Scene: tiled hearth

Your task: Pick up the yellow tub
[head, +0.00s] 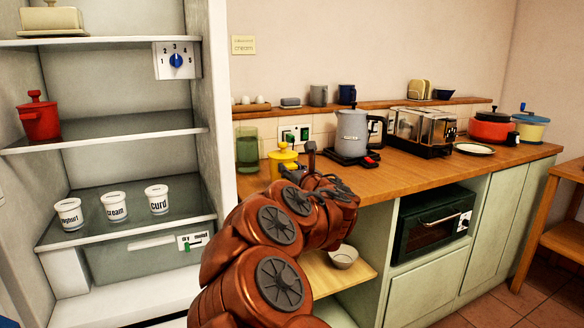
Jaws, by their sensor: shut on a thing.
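The yellow tub (281,159), with a lid and a knob on top, is at the left end of the wooden counter. My gripper (298,164) is at its right side, its dark fingers shut on the tub. My copper-coloured arm comes up from the bottom and hides the tub's lower right part. I cannot tell whether the tub's base touches the counter.
A green glass jar (247,148) stands close left of the tub. A grey kettle (352,133) stands to the right, with a toaster (421,129) beyond. The open fridge (222,110) borders the counter's left end. A bowl (343,256) sits on the lower shelf.

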